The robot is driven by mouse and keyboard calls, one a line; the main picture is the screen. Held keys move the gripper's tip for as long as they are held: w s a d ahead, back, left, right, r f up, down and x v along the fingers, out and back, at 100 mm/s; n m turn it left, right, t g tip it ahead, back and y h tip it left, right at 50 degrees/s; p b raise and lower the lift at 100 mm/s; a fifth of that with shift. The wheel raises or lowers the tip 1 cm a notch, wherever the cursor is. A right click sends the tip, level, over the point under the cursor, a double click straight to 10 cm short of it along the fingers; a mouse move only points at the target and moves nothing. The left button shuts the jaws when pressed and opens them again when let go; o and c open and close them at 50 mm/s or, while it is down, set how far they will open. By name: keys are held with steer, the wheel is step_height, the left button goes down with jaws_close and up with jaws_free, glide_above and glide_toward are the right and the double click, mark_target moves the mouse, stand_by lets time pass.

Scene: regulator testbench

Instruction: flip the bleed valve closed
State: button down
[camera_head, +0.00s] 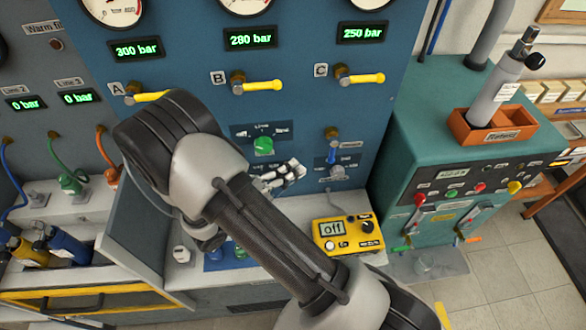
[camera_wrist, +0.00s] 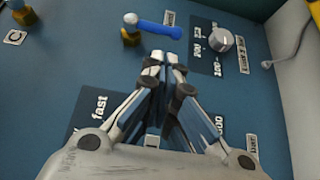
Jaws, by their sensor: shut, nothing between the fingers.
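A small valve with a brass body and a blue lever (camera_head: 333,146) is on the blue panel, right of my gripper in the head view. Its lever points down along the panel there. In the wrist view the blue lever (camera_wrist: 160,28) lies just beyond my fingertips and points right from its brass body (camera_wrist: 130,36). The label beside it is too small to read. My gripper (camera_head: 298,169) is shut and empty, close to the panel; it also shows in the wrist view (camera_wrist: 164,58). The fingertips appear apart from the lever.
A silver knob (camera_wrist: 221,40) is right of the lever in the wrist view. A green knob (camera_head: 263,146) is near my gripper. Yellow-lever valves A (camera_head: 150,96), B (camera_head: 262,87) and C (camera_head: 364,78) are above. A yellow meter (camera_head: 347,235) reading "Off" stands below.

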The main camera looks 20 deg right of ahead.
mark_target(332, 152)
steer(key=x, duration=0.7)
steer(key=shift+d, duration=0.2)
steer(key=shift+a+f+b, duration=0.15)
steer(key=shift+f+b, duration=0.05)
steer(key=shift+b, duration=0.25)
